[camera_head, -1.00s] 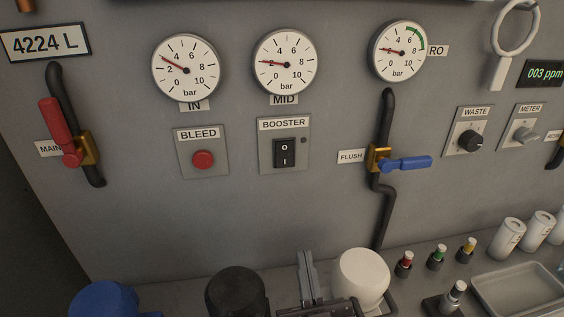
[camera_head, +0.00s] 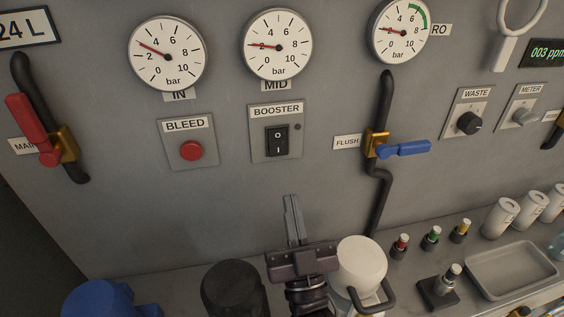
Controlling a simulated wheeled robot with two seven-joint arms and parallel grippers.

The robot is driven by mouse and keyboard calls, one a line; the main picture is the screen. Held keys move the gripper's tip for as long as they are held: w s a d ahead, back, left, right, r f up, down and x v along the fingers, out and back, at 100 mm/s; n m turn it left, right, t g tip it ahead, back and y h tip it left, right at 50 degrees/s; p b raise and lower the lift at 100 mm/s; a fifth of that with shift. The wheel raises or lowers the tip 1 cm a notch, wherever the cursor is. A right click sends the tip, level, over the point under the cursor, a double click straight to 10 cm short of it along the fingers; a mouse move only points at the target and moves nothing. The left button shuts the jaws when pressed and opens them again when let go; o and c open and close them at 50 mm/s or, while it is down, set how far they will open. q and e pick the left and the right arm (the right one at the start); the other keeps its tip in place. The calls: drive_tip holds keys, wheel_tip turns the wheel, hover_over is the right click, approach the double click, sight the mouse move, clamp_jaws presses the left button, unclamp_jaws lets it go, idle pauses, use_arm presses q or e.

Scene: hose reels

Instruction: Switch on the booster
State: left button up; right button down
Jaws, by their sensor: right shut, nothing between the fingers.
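The booster switch (camera_head: 277,141) is a black rocker marked O at the top and I at the bottom. It sits on a grey plate (camera_head: 257,148) under a BOOSTER label (camera_head: 277,110), with a small dark lamp (camera_head: 298,127) at its right. My right gripper (camera_head: 291,203) points up the panel with its fingers shut and empty. It is below the booster plate, and its tips look apart from it. My left gripper is not in view.
A red bleed button (camera_head: 191,151) is left of the booster. The blue flush lever (camera_head: 403,149) and a dark pipe (camera_head: 379,200) are to the right.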

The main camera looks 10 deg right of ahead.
sight(278, 146)
drive_tip(key=x, duration=0.2)
drive_tip(key=f+p+x, duration=0.1)
drive_tip(key=x, duration=0.2)
drive_tip(key=w+p+x, duration=0.1)
drive_tip(key=x, duration=0.1)
drive_tip(key=shift+w+f, duration=0.1)
drive_tip(key=shift+w, duration=0.1)
drive_tip(key=shift+w+f, duration=0.2)
drive_tip(key=shift+w, duration=0.4)
